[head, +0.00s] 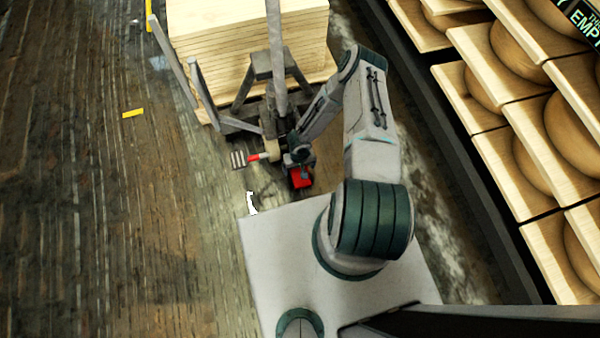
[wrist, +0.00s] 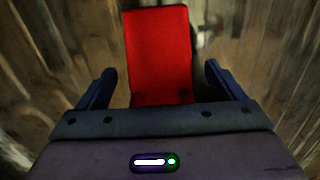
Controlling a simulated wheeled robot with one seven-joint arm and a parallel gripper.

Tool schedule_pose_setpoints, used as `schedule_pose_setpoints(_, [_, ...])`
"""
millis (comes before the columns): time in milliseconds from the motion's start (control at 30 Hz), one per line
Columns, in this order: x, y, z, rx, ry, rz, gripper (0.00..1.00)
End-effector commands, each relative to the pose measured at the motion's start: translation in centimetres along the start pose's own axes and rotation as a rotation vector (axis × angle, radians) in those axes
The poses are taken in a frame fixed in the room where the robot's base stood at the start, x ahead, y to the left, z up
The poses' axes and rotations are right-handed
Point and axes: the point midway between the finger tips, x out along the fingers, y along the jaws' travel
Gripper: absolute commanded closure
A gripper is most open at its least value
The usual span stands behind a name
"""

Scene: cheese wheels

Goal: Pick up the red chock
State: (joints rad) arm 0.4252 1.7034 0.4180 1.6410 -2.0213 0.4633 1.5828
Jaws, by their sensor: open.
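The red chock (head: 302,178) lies on the floor just beyond the front edge of my base in the head view. In the wrist view the red chock (wrist: 158,52) is a bright red block with a sloped face, and its lower end is between the two fingers. My gripper (wrist: 160,82) is open, with one dark blue finger on each side of the chock and a visible gap on both sides. In the head view my gripper (head: 300,160) is right at the chock, and my arm partly hides that area.
A pallet truck (head: 265,95) with a red-tipped pedal (head: 253,157) stands just past the chock, beside a stack of pale boards (head: 235,40). Shelves of cheese wheels (head: 520,130) line the right side. The wooden floor on the left is open, with a yellow strip (head: 133,113).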

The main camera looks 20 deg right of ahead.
Motion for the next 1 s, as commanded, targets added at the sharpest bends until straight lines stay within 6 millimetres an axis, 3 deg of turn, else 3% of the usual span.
schedule_pose_setpoints(100, [0.9,0.0,-0.1,0.000,0.001,0.001,0.11])
schedule_pose_setpoints(333, [0.9,0.0,-0.1,0.000,0.001,0.001,0.14])
schedule_pose_setpoints(533, [0.8,0.0,-0.1,0.000,0.001,0.001,0.69])
schedule_pose_setpoints(833, [0.6,0.0,-0.1,0.000,0.001,0.000,0.70])
schedule_pose_setpoints(1000, [-0.7,0.0,-0.1,0.000,0.002,0.000,0.70])
